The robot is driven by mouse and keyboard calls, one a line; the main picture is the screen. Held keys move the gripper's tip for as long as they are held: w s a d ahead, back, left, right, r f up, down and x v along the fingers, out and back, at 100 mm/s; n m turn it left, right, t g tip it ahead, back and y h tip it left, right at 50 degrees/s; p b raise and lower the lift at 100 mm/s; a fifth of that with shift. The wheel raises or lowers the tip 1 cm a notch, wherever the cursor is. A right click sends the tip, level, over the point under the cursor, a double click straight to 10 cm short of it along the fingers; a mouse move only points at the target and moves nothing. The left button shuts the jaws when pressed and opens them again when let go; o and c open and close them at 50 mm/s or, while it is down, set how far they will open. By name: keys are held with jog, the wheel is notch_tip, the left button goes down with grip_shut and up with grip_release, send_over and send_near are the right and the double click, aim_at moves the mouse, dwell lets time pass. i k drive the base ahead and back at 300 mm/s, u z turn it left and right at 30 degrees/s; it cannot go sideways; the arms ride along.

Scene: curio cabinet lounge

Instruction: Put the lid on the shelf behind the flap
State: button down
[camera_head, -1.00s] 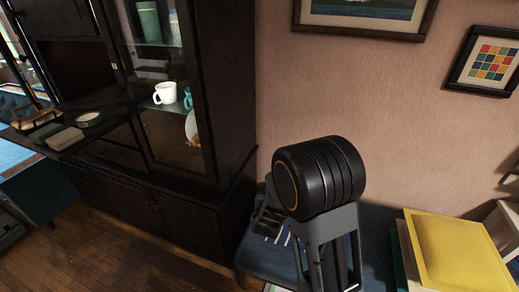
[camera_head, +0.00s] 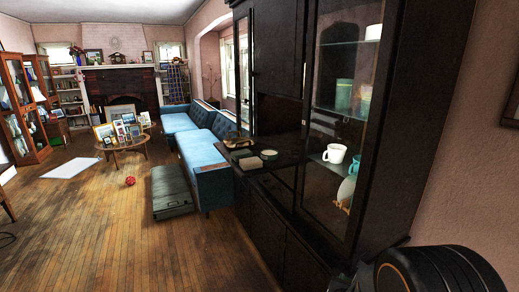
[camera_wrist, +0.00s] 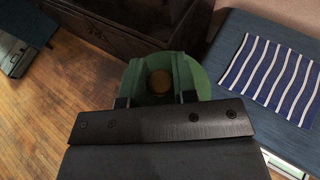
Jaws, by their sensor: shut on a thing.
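My gripper (camera_wrist: 158,92) is shut on a green round lid with a brown knob (camera_wrist: 159,82), seen in the wrist view. The lid is held above the floor and near the dark cabinet's base. In the head view the lid is out of sight; only part of my arm shows at the lower right. The dark cabinet (camera_head: 388,130) stands right of centre. Its flap (camera_head: 290,158) is folded down and level, with a dark open recess (camera_head: 278,118) behind it. The shelf inside the recess is hard to make out.
On the flap are a round tin (camera_head: 269,155), flat pieces (camera_head: 250,163) and a handled item (camera_head: 240,143). A white mug (camera_head: 334,153) stands behind glass. A blue sofa (camera_head: 200,150) and green case (camera_head: 171,192) are left of the cabinet.

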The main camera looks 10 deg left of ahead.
aim_at(277, 138)
jog(key=u, duration=1.7)
jog(key=i, duration=5.4)
jog(key=z, duration=3.85)
